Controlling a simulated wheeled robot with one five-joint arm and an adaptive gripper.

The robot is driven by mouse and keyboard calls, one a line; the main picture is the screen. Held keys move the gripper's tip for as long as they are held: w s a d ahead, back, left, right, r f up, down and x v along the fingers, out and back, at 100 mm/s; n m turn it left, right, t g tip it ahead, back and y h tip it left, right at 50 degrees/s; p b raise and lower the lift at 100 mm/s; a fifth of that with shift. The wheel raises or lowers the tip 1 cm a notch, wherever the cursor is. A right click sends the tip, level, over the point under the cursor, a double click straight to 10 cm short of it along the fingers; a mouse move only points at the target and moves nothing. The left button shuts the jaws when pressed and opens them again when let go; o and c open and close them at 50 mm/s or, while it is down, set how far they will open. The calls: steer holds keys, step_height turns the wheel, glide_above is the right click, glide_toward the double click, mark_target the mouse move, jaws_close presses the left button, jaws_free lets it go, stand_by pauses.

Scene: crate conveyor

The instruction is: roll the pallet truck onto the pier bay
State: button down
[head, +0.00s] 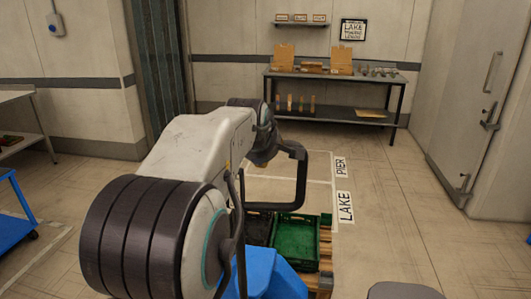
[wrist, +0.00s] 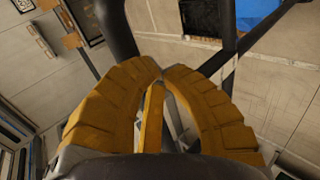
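The blue pallet truck (head: 272,276) stands ahead of my base, with a black loop handle (head: 302,178) rising from it. It bears a wooden pallet (head: 326,268) with a green crate (head: 298,262) and a darker crate beside it, partly hidden. The handle (wrist: 117,30) also shows in the wrist view. The pier label (head: 341,167) lies on the floor beyond the lake label (head: 345,207), beside white bay outlines.
A work table (head: 338,77) with boards and small items stands at the back wall. A blue cart (head: 12,225) is at the left edge. A grey door (head: 478,95) is at the right. The floor right of the labels is clear.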

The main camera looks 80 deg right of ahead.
steer(key=shift+d+r+p, duration=0.1)
steer(key=shift+d+p, duration=0.4)
steer(key=shift+d, duration=0.45)
steer(key=shift+d+r, duration=0.1)
steer(key=shift+d, duration=0.05)
steer(key=shift+d+p, duration=0.6)
steer(key=shift+d, duration=0.7)
